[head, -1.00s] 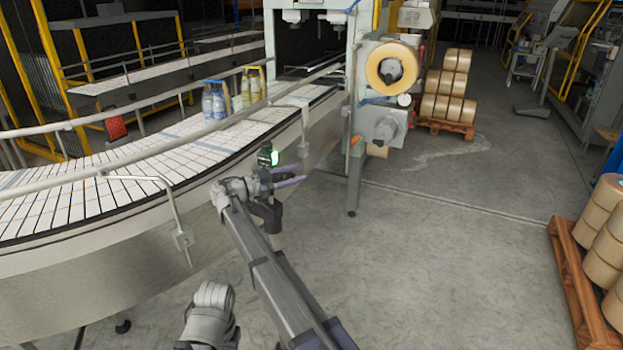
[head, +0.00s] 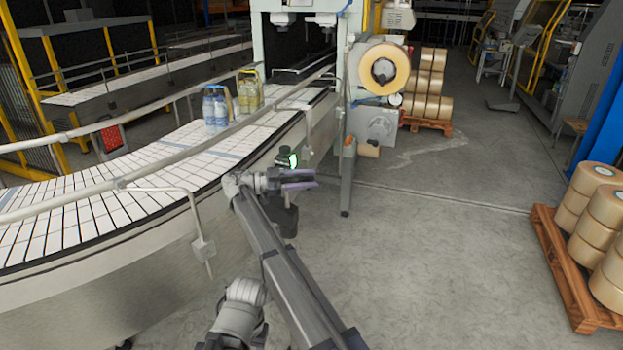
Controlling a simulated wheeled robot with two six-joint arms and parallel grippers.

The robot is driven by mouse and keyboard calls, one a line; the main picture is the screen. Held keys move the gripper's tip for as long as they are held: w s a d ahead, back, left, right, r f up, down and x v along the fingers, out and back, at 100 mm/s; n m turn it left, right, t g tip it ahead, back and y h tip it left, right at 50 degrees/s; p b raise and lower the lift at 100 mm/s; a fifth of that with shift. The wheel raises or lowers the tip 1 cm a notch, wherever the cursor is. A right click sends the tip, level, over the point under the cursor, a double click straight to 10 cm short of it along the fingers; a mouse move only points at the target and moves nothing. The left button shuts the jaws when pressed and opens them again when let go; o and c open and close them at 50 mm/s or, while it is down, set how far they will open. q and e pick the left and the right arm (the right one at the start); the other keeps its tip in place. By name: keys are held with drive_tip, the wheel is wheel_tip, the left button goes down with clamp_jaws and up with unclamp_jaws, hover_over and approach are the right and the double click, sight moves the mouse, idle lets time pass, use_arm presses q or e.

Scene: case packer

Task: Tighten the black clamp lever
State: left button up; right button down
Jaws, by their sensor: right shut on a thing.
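My right gripper (head: 312,179) is at the outer side of the curved conveyor, its fingers nearly together and pointing right. It is shut on the black clamp lever (head: 290,173), which is small, dark and mostly covered by the fingers. A small dark device with a lit green face (head: 292,160) is just above the fingers. The lever's exact angle and its joint are too small and covered to tell. My left gripper is not in view.
The white-slat conveyor (head: 150,158) curves along the left, with a guard rail and a bracket (head: 203,248) near my arm. Bottle packs (head: 215,108) stand on it. A machine with a tape roll (head: 383,68) is behind. A pallet (head: 560,270) is right; the middle floor is clear.

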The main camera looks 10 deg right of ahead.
drive_tip(key=shift+s+f, duration=0.25)
drive_tip(key=shift+s, duration=0.05)
drive_tip(key=c, duration=0.6)
unclamp_jaws()
drive_tip(key=shift+o, duration=0.4)
drive_tip(key=shift+w, duration=0.2)
drive_tip(key=shift+a, duration=0.1)
